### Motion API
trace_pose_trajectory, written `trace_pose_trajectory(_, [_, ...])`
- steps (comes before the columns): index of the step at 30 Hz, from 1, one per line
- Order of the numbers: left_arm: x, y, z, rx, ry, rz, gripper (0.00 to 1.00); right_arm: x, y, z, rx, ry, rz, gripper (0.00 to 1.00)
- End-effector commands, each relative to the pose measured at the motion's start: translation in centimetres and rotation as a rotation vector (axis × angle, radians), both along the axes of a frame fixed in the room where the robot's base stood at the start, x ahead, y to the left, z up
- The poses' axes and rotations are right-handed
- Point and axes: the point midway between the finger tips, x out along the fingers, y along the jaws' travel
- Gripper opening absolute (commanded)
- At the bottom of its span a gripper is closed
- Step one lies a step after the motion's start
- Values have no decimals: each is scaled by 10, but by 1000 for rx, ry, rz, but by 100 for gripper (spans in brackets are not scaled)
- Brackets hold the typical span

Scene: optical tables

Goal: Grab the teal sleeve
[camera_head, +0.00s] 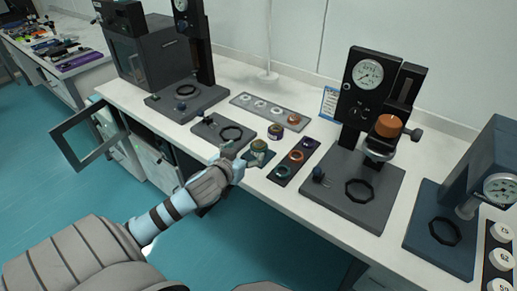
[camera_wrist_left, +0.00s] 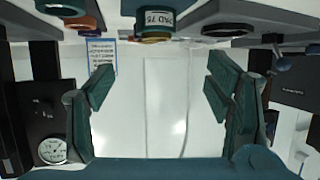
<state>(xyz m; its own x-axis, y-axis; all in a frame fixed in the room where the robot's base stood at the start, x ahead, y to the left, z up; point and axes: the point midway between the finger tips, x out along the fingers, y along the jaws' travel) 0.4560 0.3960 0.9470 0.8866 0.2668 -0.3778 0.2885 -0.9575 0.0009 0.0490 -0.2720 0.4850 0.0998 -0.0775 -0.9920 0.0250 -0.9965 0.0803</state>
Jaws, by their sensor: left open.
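The teal sleeve (camera_head: 282,171) looks like a small ring at the near end of a dark tray (camera_head: 273,177), in front of an orange ring (camera_head: 296,156) and a purple-blue one (camera_head: 308,143). In the left wrist view, which looks upside down, the teal ring (camera_wrist_left: 62,8) is partly cut off at the top left. My left gripper (camera_head: 246,153) is open, over the table's front edge, left of the tray and apart from the sleeve. Its spread fingers (camera_wrist_left: 160,85) have nothing between them. My right gripper is not in view.
A labelled jar (camera_head: 259,147) stands close by my left fingers, with a darker jar (camera_head: 275,130) behind it. A gauge press (camera_head: 365,90) stands right of the tray. A low plate with a black ring (camera_head: 231,133) lies left, and a grey strip of pieces (camera_head: 272,110) lies behind.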

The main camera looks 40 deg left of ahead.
Motion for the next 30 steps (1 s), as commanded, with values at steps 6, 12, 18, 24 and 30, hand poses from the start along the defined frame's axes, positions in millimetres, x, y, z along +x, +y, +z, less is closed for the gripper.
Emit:
trace_pose_trajectory(6, [49,14,-26,-4,1,2,73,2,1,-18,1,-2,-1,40])
trace_pose_trajectory(12, [73,19,-39,-4,2,1,73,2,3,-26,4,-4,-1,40])
trace_pose_trajectory(18, [103,25,-55,-2,3,0,73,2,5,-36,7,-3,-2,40])
trace_pose_trajectory(24, [105,26,-54,0,3,-1,73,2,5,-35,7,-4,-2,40])
trace_pose_trajectory(30, [104,26,-54,0,3,0,44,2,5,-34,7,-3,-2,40])
